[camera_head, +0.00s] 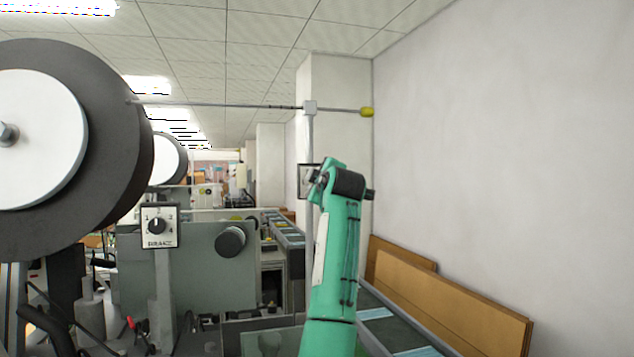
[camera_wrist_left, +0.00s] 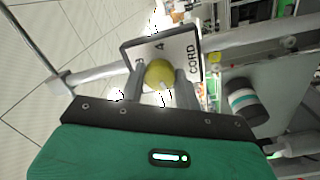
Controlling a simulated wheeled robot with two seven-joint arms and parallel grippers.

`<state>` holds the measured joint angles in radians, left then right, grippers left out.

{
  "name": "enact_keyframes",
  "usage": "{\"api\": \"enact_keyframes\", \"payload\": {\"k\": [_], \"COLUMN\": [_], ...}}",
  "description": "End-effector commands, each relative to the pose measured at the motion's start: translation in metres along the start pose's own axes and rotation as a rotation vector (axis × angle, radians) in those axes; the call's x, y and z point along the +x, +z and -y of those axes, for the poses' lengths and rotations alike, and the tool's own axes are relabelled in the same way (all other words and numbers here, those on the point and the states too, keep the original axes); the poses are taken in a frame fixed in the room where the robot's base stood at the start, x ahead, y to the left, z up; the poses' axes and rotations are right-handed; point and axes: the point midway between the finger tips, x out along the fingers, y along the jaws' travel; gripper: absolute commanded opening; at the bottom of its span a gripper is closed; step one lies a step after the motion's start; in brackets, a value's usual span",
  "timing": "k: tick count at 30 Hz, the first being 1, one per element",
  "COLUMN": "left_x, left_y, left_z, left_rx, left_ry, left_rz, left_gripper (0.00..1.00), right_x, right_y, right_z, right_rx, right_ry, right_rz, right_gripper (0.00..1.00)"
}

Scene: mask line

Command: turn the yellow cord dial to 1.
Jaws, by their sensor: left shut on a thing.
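The yellow cord dial (camera_wrist_left: 158,73) is a round knob on a white plate (camera_wrist_left: 184,47) lettered CORD. A 3 and a 4 show on the plate; the other marks are hidden by my left gripper (camera_wrist_left: 159,84). Its two grey fingers are on either side of the knob and shut on it. A small light spot shows on the knob's lower edge, but I cannot tell for sure which number it points to. In the head view my green left arm covers the dial; only part of the dark-edged plate (camera_head: 304,182) shows. My right gripper is not in view.
A brake dial (camera_head: 157,226) stands on a post at left, under a big dark reel (camera_head: 105,130). A thin rod with a yellow end (camera_head: 367,112) crosses above my arm. Brown boards (camera_head: 450,305) lean on the right wall. A conveyor (camera_head: 380,315) runs beside them.

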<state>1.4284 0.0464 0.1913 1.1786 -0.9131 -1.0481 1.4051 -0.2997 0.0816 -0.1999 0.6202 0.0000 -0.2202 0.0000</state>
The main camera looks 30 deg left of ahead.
Motion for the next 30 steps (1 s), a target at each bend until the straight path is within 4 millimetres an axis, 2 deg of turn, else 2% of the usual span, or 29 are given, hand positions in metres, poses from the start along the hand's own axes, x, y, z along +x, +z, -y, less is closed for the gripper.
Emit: {"api": "enact_keyframes", "payload": {"k": [5, 6, 9, 20, 25, 30], "left_x": [0.0, 0.0, 0.0, -0.006, -0.032, -0.073], "left_y": [-0.001, -0.001, -0.001, 0.001, 0.003, 0.004], "left_z": [-0.001, -0.001, -0.001, 0.001, 0.004, 0.004], "left_rx": [-0.002, -0.002, -0.001, -0.002, -0.004, -0.003], "left_ry": [0.002, 0.002, 0.001, 0.002, 0.003, 0.004], "left_rz": [0.0, 0.0, 0.0, 0.0, 0.002, 0.002], "left_gripper": [0.09, 0.38, 0.54, 0.54, 0.54, 0.54], "right_x": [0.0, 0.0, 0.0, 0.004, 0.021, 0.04], "right_y": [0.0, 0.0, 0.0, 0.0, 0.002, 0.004], "right_z": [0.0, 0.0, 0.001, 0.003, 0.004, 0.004], "right_rx": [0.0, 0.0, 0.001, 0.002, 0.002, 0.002], "right_ry": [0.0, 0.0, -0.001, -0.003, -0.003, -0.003], "right_rz": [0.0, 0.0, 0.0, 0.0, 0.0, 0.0], "right_gripper": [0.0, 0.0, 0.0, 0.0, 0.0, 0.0]}}
